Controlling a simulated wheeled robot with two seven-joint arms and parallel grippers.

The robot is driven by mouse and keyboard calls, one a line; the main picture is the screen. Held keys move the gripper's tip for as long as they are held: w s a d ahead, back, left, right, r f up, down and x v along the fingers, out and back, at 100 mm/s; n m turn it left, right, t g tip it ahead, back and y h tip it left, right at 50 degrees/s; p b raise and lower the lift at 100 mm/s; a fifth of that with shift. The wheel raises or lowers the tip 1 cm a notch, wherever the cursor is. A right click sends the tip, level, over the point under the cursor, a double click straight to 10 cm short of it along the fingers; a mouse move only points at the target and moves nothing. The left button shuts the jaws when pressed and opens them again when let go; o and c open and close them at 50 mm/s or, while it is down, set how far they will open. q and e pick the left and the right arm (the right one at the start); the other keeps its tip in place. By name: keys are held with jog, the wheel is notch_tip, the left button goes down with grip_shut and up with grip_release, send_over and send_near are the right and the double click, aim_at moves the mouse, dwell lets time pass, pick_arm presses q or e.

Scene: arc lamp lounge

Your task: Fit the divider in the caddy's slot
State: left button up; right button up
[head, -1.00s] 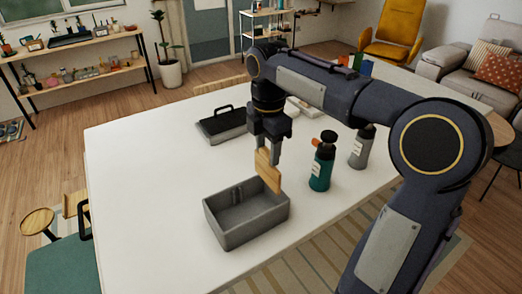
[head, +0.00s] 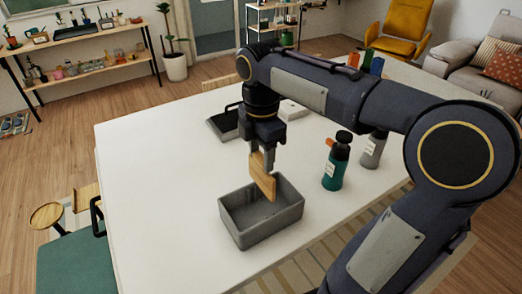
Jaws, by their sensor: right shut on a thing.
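The grey open-topped caddy (head: 260,231) stands on the white table. The divider, a flat light-wood board (head: 263,180), is held upright and slightly tilted in my right gripper (head: 263,158), which is shut on its upper part. The divider's lower end overlaps the caddy's far wall and inside in the head view. I cannot tell whether it is above the rim or a little below it. The divider hides part of the far inner wall, and the slot does not show clearly. My left gripper is not in view.
A teal bottle (head: 335,166) with a dark top stands right of the caddy, and a grey bottle (head: 373,149) is behind it. A dark handled box (head: 225,123) and a white item (head: 292,110) lie farther back. The table's left side (head: 160,190) is clear.

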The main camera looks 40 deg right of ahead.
aim_at(261, 168)
jog(key=shift+f+b, duration=1.65)
jog(key=shift+f, duration=0.95)
jog(key=shift+p, duration=0.55)
jog(key=shift+f+b, duration=2.45)
jog(key=shift+f, duration=1.1)
jog(key=o, duration=1.3)
notch_tip(261, 168, up, 8)
jog(key=shift+f+p, duration=0.1)
jog(key=shift+p, duration=0.35)
